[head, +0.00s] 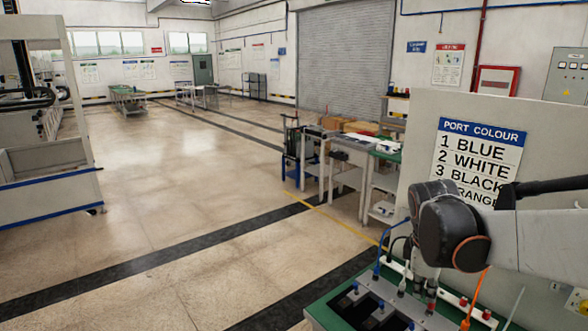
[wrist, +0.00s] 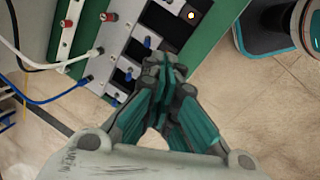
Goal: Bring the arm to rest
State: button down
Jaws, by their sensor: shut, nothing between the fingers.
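My gripper (wrist: 166,68) is shut and empty in the wrist view. Its fingertips are over the near edge of the port panel (wrist: 112,48); I cannot tell whether they touch it. In the head view my arm reaches in from the right, bent downward above the panel (head: 370,297), and hides part of it. A blue cable (head: 378,260) and an orange cable (head: 473,300) run to the panel area. In the wrist view a white cable (wrist: 62,65) and a blue cable (wrist: 45,100) end at the panel's left side.
The panel lies on a green-topped table (head: 322,312). A PORT COLOUR sign (head: 478,150) hangs behind my arm, its last line partly covered. Worktables (head: 350,150) stand beyond. The floor (head: 190,200) to the left is open.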

jog(key=s+a+m+t+y+b, duration=0.1)
jog(key=s+a+m+t, duration=0.1)
jog(key=s+a+m, duration=0.2)
jog(key=s+a+m+t+y, duration=0.1)
jog(key=s+a+m+t, duration=0.2)
jog(key=s, duration=0.8)
jog(key=a+m, duration=0.2)
jog(key=m, duration=0.2)
jog(key=shift+s+r+t+b, duration=0.2)
jog(key=shift+t+b, duration=0.1)
jog(key=shift+b, duration=0.1)
